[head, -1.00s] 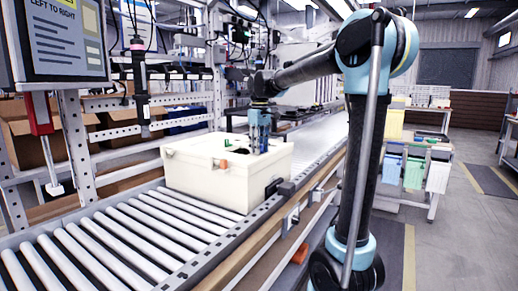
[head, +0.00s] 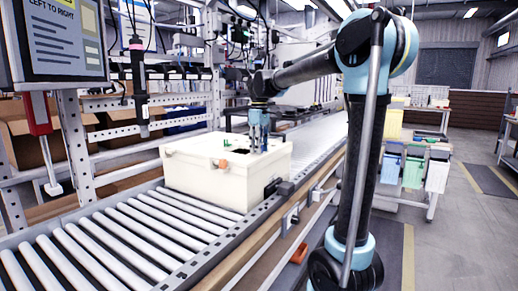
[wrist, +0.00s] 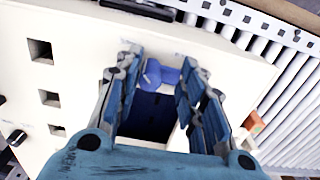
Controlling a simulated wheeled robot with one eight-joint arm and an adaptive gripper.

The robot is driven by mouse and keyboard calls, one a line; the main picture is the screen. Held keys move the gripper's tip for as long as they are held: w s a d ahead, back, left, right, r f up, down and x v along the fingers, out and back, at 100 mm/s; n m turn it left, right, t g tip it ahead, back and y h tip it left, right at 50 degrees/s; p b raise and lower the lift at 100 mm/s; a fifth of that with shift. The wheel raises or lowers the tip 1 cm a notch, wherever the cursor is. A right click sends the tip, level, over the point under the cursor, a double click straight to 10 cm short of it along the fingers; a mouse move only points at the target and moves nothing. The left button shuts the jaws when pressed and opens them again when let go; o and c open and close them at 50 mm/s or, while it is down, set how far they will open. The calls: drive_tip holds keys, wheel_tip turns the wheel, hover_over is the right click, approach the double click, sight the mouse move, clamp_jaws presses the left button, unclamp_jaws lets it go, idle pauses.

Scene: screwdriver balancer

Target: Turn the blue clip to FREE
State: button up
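In the wrist view the blue clip (wrist: 160,74) is a small rounded blue piece at the far end of a dark blue recess (wrist: 148,115) in a white box top. My gripper (wrist: 158,62) is open, with one finger to each side of the clip. I see gaps between the fingers and the clip; contact is not clear. In the head view my gripper (head: 258,148) points down over the right part of the white box (head: 205,182), and the clip cannot be made out there. No FREE marking is readable.
The box stands on a roller conveyor (head: 110,238). An orange piece (head: 222,162) is on the box top, left of my gripper in the head view, with a green piece (head: 227,142) nearby. Square holes (wrist: 41,51) show in the top. A screwdriver (head: 139,85) hangs at left.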

drive_tip(key=o, duration=0.3)
wheel_tip(320, 180, up, 12)
idle(0.7)
drive_tip(key=shift+d, duration=0.1)
drive_tip(key=s+d+f+m+t, duration=0.1)
drive_tip(key=s+d+f+m, duration=0.5)
drive_tip(key=s+d+f, duration=0.95)
drive_tip(key=s+d+f+m, duration=0.3)
drive_tip(key=s+f, duration=0.4)
drive_tip(key=f, duration=0.3)
drive_tip(key=s+d+f+m+t, duration=0.1)
drive_tip(key=s+d+f+m, duration=0.2)
drive_tip(key=s+f, duration=0.5)
wheel_tip(320, 180, down, 2)
drive_tip(key=shift+f, duration=0.1)
